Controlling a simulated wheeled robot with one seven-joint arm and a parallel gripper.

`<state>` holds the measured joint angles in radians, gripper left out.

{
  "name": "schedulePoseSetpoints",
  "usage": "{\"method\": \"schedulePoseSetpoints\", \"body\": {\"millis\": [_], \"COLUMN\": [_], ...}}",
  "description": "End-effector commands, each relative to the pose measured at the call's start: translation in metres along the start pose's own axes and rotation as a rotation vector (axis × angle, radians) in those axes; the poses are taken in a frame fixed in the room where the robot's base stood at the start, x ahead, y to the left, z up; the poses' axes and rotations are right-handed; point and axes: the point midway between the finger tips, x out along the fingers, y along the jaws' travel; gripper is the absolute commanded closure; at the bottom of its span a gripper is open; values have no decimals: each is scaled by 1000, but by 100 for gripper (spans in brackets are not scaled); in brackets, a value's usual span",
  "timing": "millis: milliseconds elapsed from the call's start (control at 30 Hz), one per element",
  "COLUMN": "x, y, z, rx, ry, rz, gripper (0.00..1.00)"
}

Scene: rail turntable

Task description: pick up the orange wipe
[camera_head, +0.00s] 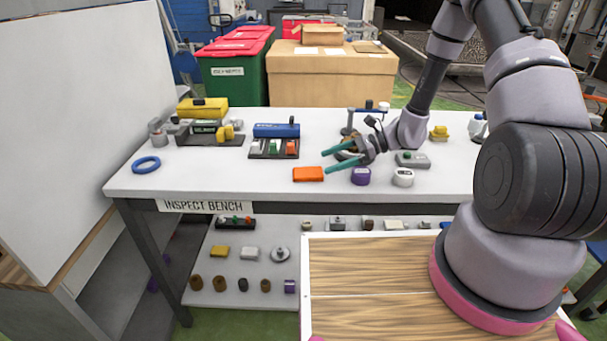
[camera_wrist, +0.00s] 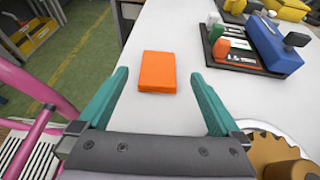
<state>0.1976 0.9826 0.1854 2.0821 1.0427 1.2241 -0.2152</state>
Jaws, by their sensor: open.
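The orange wipe (camera_head: 308,174) is a small flat rectangular block lying on the white bench top near its front edge. In the wrist view the wipe (camera_wrist: 158,71) lies beyond and between the two teal fingers, touching neither. My gripper (camera_head: 327,163) is open and empty, just right of the wipe in the head view. In the wrist view my gripper's fingertips (camera_wrist: 159,72) sit on either side of the wipe's line. Nothing hides the wipe.
A purple round item (camera_head: 360,176) and a white round item (camera_head: 403,178) stand right of the wipe. A tray with small coloured pieces (camera_head: 262,156) and a blue block (camera_head: 276,130) are behind it. The bench front left of the wipe is clear.

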Motion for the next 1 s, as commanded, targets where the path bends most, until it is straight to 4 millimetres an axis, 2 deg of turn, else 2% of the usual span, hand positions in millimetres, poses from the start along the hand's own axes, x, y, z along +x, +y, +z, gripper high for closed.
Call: {"method": "schedulePoseSetpoints", "body": {"millis": [100,367,633,767,967,1000], "x": [20,42,81,88,88,88], "y": [1,1,1,0,0,0], "z": [0,0,0,0,0,0], "rx": [-1,-2,-3,-2,-2,-2], "ry": [0,1,1,2,2,2], "rz": [3,3,3,1,1,1], "gripper": [0,0,0,0,0,12]}}
